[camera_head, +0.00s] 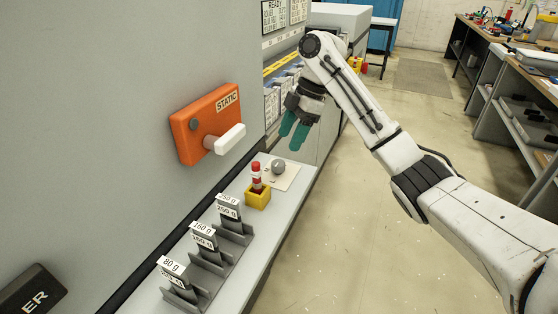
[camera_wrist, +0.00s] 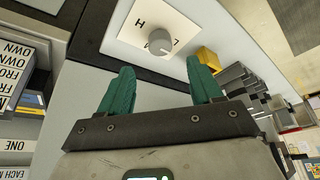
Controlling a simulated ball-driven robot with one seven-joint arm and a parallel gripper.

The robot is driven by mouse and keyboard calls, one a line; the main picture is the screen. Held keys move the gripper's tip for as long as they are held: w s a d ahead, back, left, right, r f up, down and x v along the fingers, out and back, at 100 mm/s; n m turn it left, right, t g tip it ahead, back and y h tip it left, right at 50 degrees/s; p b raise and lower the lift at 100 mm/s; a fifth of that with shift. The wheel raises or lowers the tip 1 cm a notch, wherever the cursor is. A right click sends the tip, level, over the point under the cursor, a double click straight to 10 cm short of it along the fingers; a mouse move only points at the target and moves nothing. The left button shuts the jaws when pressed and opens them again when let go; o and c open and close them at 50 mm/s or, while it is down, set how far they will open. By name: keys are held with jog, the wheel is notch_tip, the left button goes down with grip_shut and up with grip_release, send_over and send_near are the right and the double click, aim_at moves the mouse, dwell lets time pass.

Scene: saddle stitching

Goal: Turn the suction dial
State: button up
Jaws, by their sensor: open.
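The suction dial (camera_head: 278,166) is a round grey knob on a pale plate (camera_head: 291,179), at the far end of the narrow ledge. In the wrist view the dial (camera_wrist: 160,41) sits on its plate (camera_wrist: 140,17), where the letters H and L show and another letter is partly covered by the knob. My gripper (camera_head: 289,134) hangs above and a little beyond the dial, with its teal fingers pointing down. In the wrist view my gripper (camera_wrist: 159,70) has its fingers spread apart with nothing between them, and the dial lies ahead of the gap, not touched.
A yellow block with a red-topped part (camera_head: 257,194) stands on the ledge (camera_head: 238,269) close to the dial. Labelled card holders (camera_head: 205,245) line the ledge nearer. An orange STATIC box (camera_head: 206,121) with a white handle juts from the grey wall. The floor to the right is open.

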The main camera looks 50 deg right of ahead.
aim_at(279, 162)
jog(key=x, duration=0.8)
jog(key=shift+b, duration=0.4)
jog(key=shift+r, duration=0.1)
jog(key=c, duration=1)
jog(key=shift+c, duration=0.2)
